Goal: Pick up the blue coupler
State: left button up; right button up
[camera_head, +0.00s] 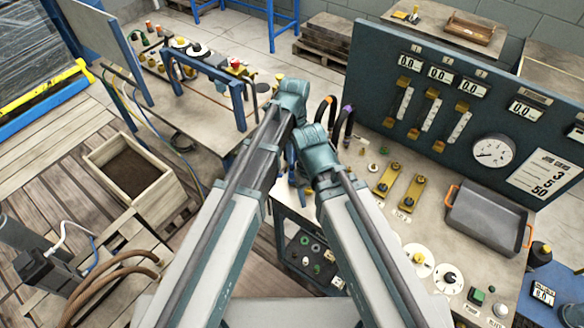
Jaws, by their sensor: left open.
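My two arms rise from the bottom middle and cross the view, bending at teal joints over the near edge of the right-hand bench. My left gripper (295,176) shows only in part, low behind the arm links at that bench edge. It is open, and nothing is seen held in it. The fingers of my right gripper are hidden behind the arms. A small blue piece (291,156) shows beside the arm joints. I cannot tell whether it is the blue coupler. Dark curved hoses with an orange end (329,100) and a purple end (347,109) stand just right of the joints.
A gauge panel (480,115) stands behind the right bench. Yellow plates (389,180), white discs (418,256) and a grey tray (485,220) lie on it. The left bench (205,130) carries a rail and fittings. A wooden box (158,200) stands at left.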

aim_at(292, 175)
pick_arm(q)
jog(key=shift+f+b, duration=4.4)
jog(key=shift+b, duration=0.05)
jog(key=f+b, duration=0.5)
jog(key=shift+a+f, duration=0.1)
jog(key=shift+a, duration=0.25)
jog(key=shift+s, duration=0.1)
grip_shut()
